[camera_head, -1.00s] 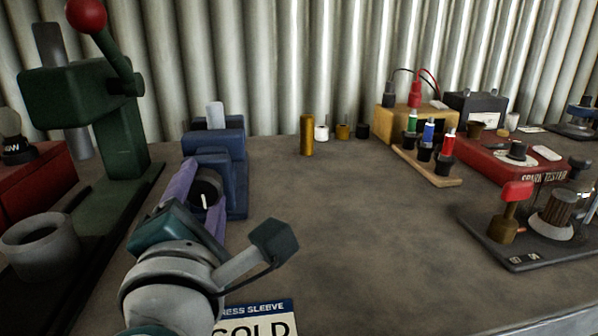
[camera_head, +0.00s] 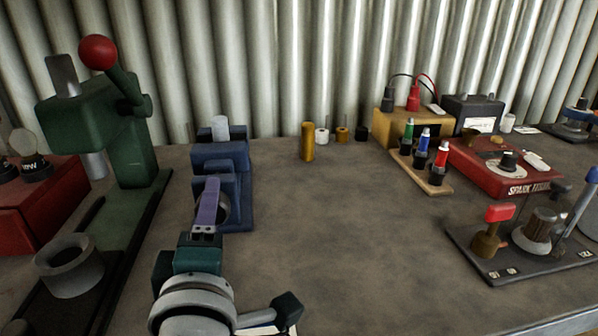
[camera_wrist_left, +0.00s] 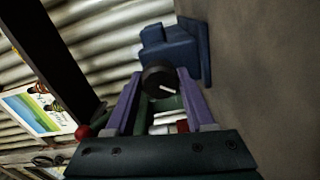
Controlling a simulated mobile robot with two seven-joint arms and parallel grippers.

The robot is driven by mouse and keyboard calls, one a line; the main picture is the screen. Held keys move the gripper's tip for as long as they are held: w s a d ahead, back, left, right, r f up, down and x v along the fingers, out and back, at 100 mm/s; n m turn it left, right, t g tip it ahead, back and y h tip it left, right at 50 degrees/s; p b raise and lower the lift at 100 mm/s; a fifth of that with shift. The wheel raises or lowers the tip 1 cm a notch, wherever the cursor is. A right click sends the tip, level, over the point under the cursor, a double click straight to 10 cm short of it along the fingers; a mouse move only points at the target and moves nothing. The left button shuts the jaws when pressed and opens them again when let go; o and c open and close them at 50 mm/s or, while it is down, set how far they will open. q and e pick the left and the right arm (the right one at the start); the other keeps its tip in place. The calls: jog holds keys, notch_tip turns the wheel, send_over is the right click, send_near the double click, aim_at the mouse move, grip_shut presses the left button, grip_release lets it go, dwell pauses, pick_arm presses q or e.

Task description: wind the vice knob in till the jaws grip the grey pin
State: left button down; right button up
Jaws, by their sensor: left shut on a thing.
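The blue vice (camera_head: 236,160) stands on the bench, left of centre. The light grey pin (camera_head: 219,126) sticks up upright at its jaws; I cannot tell whether both jaws touch it. The dark round vice knob (camera_wrist_left: 158,76) with a white pointer line faces my wrist camera. My left gripper (camera_head: 212,203), with purple fingers, is shut on the knob from the front. In the head view its fingers hide most of the knob. In the left wrist view the fingers (camera_wrist_left: 160,88) lie on either side of it. My right gripper is not in view.
A green press (camera_head: 130,125) with a red-balled lever stands close on the left, with a grey ring (camera_head: 70,270) at its front. A brass cylinder (camera_head: 308,142) stands behind right.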

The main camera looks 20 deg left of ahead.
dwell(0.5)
pick_arm(q)
jog(key=shift+c, duration=1.3)
grip_release()
jog(key=shift+s+d, duration=0.1)
jog(key=v, duration=0.9)
jog(key=shift+s+d, duration=0.25)
jog(key=shift+s, duration=0.05)
